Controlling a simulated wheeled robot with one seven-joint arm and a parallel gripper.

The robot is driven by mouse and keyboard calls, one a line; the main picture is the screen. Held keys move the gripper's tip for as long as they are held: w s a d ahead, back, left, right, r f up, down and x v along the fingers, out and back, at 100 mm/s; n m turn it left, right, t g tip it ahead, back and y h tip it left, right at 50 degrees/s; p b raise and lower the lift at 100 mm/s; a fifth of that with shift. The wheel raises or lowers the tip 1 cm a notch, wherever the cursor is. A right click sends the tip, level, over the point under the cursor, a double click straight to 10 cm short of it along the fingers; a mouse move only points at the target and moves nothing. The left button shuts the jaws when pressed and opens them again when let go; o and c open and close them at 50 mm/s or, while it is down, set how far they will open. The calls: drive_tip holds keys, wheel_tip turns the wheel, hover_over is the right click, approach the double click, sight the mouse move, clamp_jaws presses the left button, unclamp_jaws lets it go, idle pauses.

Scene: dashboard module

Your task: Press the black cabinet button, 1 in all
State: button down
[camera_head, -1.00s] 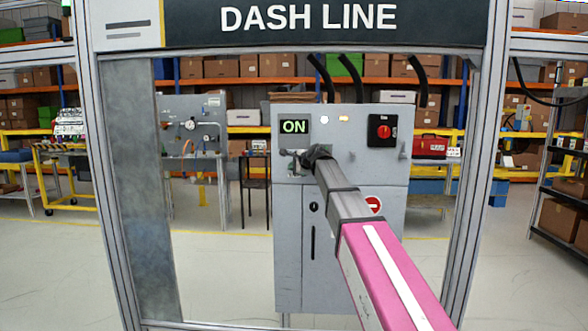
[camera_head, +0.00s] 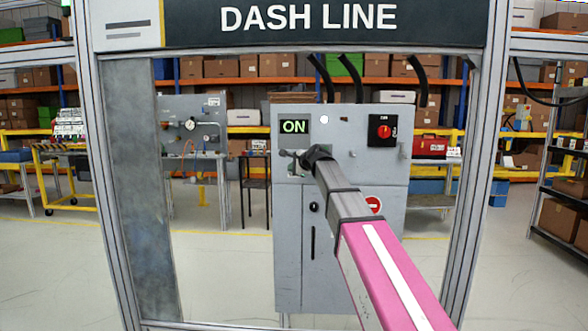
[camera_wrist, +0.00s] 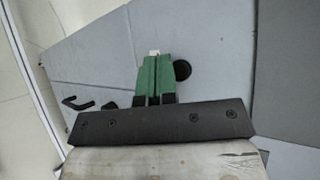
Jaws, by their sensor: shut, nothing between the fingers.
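The grey cabinet (camera_head: 350,185) stands in the middle of the head view, with a lit ON sign (camera_head: 294,127) at its upper left. My gripper (camera_head: 287,154) is at the cabinet's front, just below that sign. In the wrist view its green fingers (camera_wrist: 154,60) are shut together and empty, pointing at the grey face. A round black part (camera_wrist: 182,70), which looks like the black button, shows right beside the fingertips. I cannot tell whether the fingers touch anything. In the head view my wrist hides this area.
A red knob on a black plate (camera_head: 383,131) is at the cabinet's upper right. A white lamp (camera_head: 324,119) is lit; a small lamp (camera_head: 344,119) beside it is dark. A metal frame post (camera_head: 478,170) stands right of my arm. A black handle (camera_wrist: 78,104) shows in the wrist view.

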drive_tip(key=s, duration=0.5)
drive_tip(key=shift+a, duration=0.1)
idle(0.7)
drive_tip(key=s+d+f+n+g+h, duration=0.1)
drive_tip(key=s+d+f+n, duration=0.15)
drive_tip(key=f, duration=0.65)
drive_tip(key=s+d+f+n+g+h, duration=0.1)
drive_tip(key=s+d+f, duration=0.25)
drive_tip(key=f, duration=0.55)
drive_tip(key=s+d+f+n+g+h, duration=0.2)
drive_tip(key=s+d+f+n, duration=0.1)
drive_tip(key=s+d+f, duration=0.3)
drive_tip(key=s+d+f+n+g+h, duration=0.2)
drive_tip(key=s+d+f+n+g, duration=0.1)
drive_tip(key=s+f, duration=0.8)
drive_tip(key=s+d+f+n+g+h, duration=0.2)
drive_tip(key=s+d+f, duration=0.6)
drive_tip(key=f, duration=0.4)
drive_tip(key=n+g, duration=0.1)
drive_tip(key=n, duration=0.1)
drive_tip(key=shift+s+d+f+n, duration=0.35)
drive_tip(key=shift+s+f, duration=0.05)
